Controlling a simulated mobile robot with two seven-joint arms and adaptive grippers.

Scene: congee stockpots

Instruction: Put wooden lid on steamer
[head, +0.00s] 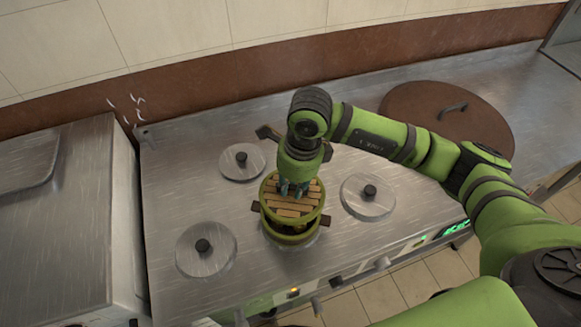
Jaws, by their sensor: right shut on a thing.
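My right gripper (292,190) points down in the middle of the stove, its fingers shut on the wooden lid (288,209). The lid has brown slats and shows inside a green rim. The green steamer (288,238) with brown side handles stands directly under my gripper. The lid is at the top of the steamer; the fingers hide its centre, and I cannot tell whether it rests fully there. My left gripper is not in view.
Round metal lids with black knobs lie around the steamer: back left (242,162), front left (206,249) and right (368,196). A large brown round lid (449,111) lies at the back right. Knobs line the front edge. A steel counter (75,220) stands left.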

